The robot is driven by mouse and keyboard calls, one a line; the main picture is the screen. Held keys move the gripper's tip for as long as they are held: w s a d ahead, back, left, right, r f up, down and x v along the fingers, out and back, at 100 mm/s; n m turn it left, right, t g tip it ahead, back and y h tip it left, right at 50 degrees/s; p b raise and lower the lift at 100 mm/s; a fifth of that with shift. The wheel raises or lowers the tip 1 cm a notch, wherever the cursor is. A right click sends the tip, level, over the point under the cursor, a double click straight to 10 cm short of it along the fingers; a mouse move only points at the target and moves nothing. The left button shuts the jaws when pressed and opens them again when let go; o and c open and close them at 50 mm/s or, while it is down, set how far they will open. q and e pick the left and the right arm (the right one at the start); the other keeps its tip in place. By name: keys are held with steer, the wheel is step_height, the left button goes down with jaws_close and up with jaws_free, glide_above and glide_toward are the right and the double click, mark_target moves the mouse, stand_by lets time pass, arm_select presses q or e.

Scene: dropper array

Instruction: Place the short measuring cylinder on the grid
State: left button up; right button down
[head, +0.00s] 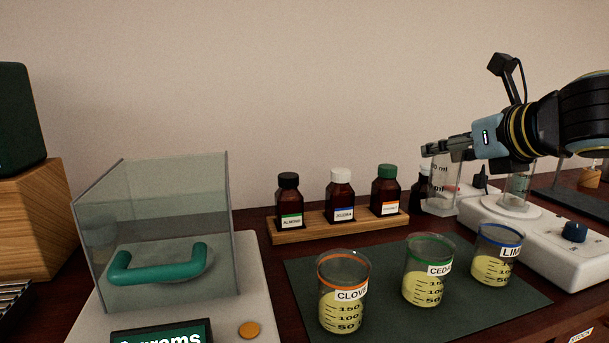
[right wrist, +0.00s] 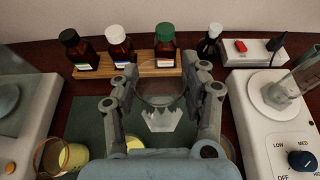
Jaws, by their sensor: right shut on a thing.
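My right gripper (head: 440,150) is shut on a clear graduated vessel, apparently the short measuring cylinder (head: 440,188), held upright above the table just left of the white stirrer. A dark slatted rack (head: 13,300), possibly the grid, is cut off at the far left edge. My left gripper is out of view.
Another clear graduated cylinder (head: 518,186) stands on the stirrer (head: 560,240). Three bottles stand on a wooden rack (head: 340,225). Three labelled beakers with yellow liquid, including CLOVE (head: 343,290), stand on a green mat (head: 470,318). A glass-shielded balance (head: 165,240) is at left.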

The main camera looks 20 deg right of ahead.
step_height(320, 180, up, 6)
steer(key=p, duration=0.4)
step_height(320, 180, down, 8)
steer(key=b, duration=0.6)
steer(key=shift+r, duration=0.1)
steer(key=shift+r+p, duration=3.2)
steer(key=shift+r, duration=0.8)
step_height(320, 180, down, 8)
steer(key=b, duration=0.6)
steer(key=shift+b, duration=0.3)
steer(key=shift+r, duration=0.1)
